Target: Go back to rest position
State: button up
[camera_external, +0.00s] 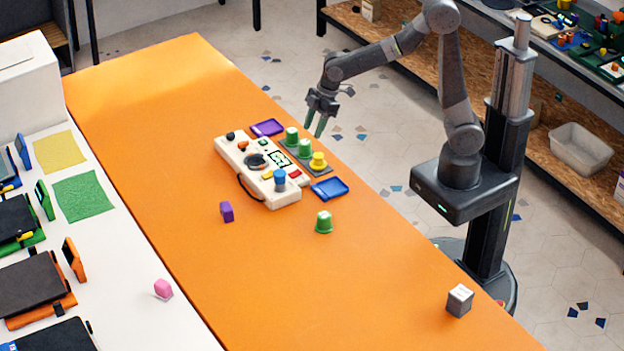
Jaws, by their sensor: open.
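My gripper (318,126) is open and empty, with its fingers pointing down near the far right edge of the orange table (180,120). It hangs above or just beyond that edge; the exact height is hard to tell. My arm reaches left from its column, which stands at the right of the table. To the left of and below the gripper in the picture is a cream control panel (238,158) with knobs and a small display. A dark board beside it bears green and yellow pieces (318,161).
A purple tray (267,128) and a blue tray (330,189) lie by the panel. A green cup-like piece (324,222), a purple block (227,211) and a grey cube (460,300) stand on the table. A pink block (163,289) is on the white counter. The table's far left is clear.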

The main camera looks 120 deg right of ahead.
jog(key=w+f+g+p, duration=0.1)
jog(key=w+f+g, duration=0.1)
jog(key=w+f, duration=0.2)
jog(key=shift+w+a+f, duration=0.35)
jog(key=shift+w+a, duration=0.05)
jog(key=shift+w, duration=1)
